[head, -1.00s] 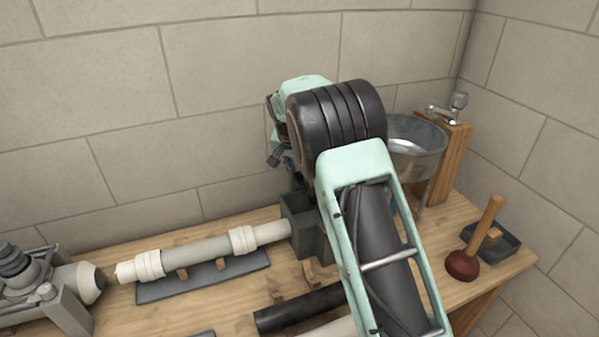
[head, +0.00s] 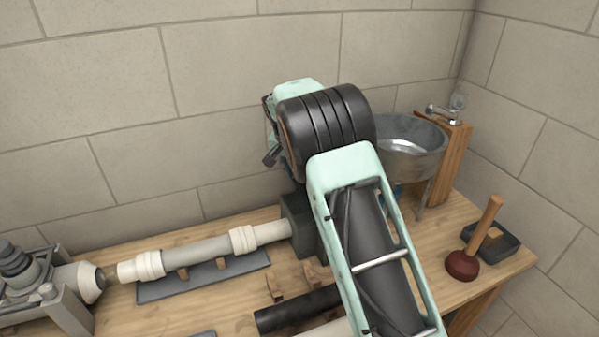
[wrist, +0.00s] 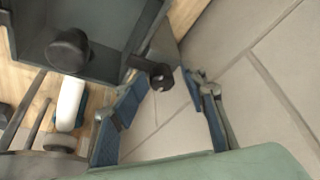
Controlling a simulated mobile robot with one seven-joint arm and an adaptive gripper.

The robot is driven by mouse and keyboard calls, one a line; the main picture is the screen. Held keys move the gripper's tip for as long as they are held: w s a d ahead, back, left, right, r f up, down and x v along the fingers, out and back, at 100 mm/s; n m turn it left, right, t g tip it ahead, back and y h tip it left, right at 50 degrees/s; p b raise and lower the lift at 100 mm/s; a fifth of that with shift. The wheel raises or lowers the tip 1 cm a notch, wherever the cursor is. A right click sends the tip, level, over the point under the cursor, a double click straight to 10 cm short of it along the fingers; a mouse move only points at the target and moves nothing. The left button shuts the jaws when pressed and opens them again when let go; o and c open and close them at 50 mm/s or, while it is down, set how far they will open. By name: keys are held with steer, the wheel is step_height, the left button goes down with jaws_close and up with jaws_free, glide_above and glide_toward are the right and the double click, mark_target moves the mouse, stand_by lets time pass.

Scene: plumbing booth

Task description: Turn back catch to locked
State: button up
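A dark grey box-like fixture (head: 299,222) stands on the bench by the wall, at the right end of the white pipe. In the wrist view the fixture (wrist: 110,62) fills the top left. A small dark catch with a round, notched end (wrist: 160,76) sticks out from its edge. A second dark round knob (wrist: 70,50) is on its face. My gripper (wrist: 168,84) is open, its blue-padded fingers apart, with the catch's end near the gap between the tips. I cannot tell whether they touch it. In the head view my arm hides the gripper and the catch.
A white pipe (head: 205,252) lies on a dark stand to the left, beside a grey machine (head: 40,285). A dark pipe (head: 298,309) lies in front. A metal basin (head: 412,150), a plunger (head: 465,262) and a dark tray (head: 505,243) are right. The block wall (head: 110,110) is close behind.

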steer(key=shift+a, duration=0.1)
steer(key=shift+r, duration=0.35)
steer(key=v, duration=1.1)
steer(key=shift+s, duration=0.25)
steer(key=shift+r, duration=0.15)
